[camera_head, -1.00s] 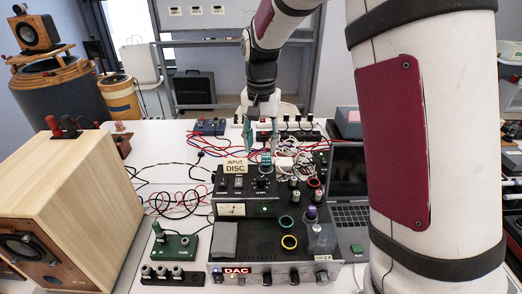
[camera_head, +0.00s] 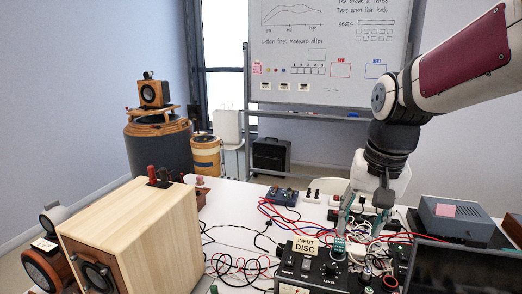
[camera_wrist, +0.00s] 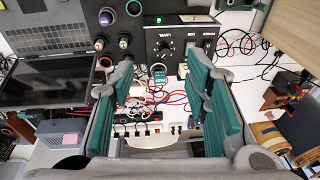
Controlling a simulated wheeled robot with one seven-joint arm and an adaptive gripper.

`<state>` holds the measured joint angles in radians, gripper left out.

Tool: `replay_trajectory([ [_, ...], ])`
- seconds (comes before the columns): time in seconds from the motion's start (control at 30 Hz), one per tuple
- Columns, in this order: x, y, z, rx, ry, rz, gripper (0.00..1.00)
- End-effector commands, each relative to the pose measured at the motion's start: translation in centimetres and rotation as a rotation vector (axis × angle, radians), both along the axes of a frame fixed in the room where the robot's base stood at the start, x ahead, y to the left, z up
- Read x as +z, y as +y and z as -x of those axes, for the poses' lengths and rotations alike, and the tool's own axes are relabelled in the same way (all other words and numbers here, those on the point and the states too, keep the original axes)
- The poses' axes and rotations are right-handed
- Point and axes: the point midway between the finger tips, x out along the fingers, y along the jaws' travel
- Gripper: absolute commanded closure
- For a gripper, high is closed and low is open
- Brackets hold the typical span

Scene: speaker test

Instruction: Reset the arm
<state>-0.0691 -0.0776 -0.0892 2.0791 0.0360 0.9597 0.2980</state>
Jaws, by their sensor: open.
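My gripper (camera_head: 361,222) hangs from my arm, pointing down over the cable clutter at the back of the table. In the wrist view its two green-padded fingers (camera_wrist: 160,82) stand wide apart, with nothing clamped between them. A small teal-labelled piece (camera_wrist: 158,75) shows between the fingers in that view, by the black control box (camera_wrist: 180,42). In the head view the teal piece (camera_head: 339,246) is just below the left finger. I cannot tell how far the fingers are from it.
A wooden speaker (camera_head: 140,235) stands on the table at left. The box with the INPUT DISC sign (camera_head: 306,246) is in front of the cables. A dark screen (camera_head: 455,270) and a grey-blue box (camera_head: 455,218) are at right. A whiteboard (camera_head: 325,85) stands behind the table.

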Motion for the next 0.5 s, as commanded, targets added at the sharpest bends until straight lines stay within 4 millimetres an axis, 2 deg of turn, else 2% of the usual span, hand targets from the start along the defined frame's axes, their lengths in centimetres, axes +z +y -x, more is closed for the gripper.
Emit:
replay_trajectory([
  [0.03, 1.0, -0.1, 1.7, 0.024, -0.03, 0.004, 0.57],
  [0.2, 2.6, 0.0, 6.7, 0.117, -0.11, 0.029, 0.57],
  [0.4, 3.0, 0.0, 12.2, 0.22, -0.202, 0.079, 0.57],
  [0.5, 2.7, 0.0, 14.3, 0.262, -0.237, 0.105, 0.57],
])
